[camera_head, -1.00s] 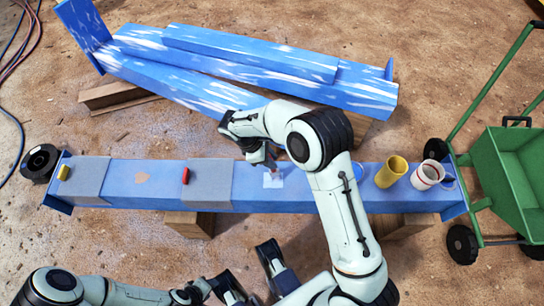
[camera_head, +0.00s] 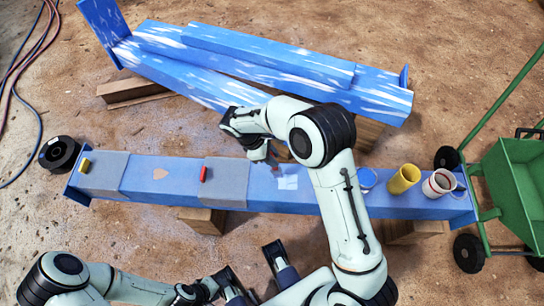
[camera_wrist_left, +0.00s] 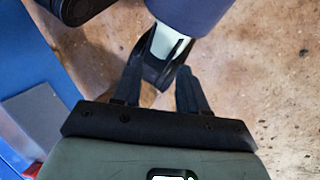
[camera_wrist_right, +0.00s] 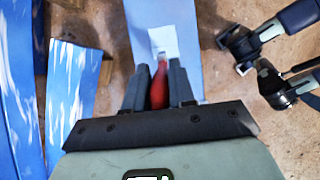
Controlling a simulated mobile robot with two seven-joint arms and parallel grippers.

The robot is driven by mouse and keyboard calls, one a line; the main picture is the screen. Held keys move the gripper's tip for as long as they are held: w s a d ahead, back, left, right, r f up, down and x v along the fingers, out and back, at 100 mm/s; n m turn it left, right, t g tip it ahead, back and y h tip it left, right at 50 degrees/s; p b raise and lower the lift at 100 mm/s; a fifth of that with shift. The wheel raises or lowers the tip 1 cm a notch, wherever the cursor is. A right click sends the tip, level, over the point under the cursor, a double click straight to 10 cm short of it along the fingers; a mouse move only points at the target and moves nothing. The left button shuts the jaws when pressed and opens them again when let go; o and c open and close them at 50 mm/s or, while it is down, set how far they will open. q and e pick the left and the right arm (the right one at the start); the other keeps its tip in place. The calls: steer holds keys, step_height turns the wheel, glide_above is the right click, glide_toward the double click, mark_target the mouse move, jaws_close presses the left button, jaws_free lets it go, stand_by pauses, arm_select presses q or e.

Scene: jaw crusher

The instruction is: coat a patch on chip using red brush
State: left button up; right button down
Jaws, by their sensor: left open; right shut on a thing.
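My right gripper (camera_wrist_right: 160,75) is shut on the red brush (camera_wrist_right: 159,88), whose handle shows between the fingers in the right wrist view. The brush's tip is over or near a white patch (camera_wrist_right: 165,40) on the blue beam; I cannot tell whether it touches. In the head view the right gripper (camera_head: 268,155) is at the beam's far edge, just left of the white patch (camera_head: 288,182). A tan chip-like spot (camera_head: 161,174) lies further left on the beam. My left gripper (camera_head: 252,265) is open and empty in front of the beam; its spread fingers show in the left wrist view (camera_wrist_left: 158,82).
The blue beam (camera_head: 250,197) carries grey bands, a yellow block (camera_head: 85,165), a red block (camera_head: 203,174), a blue can (camera_head: 367,179), a yellow cup (camera_head: 403,178) and a white cup (camera_head: 438,184). A green cart (camera_head: 515,180) stands right. White-streaked beams (camera_head: 240,60) lie behind.

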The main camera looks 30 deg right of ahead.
steer(key=shift+r+p, duration=1.75)
steer(key=shift+r, duration=0.7)
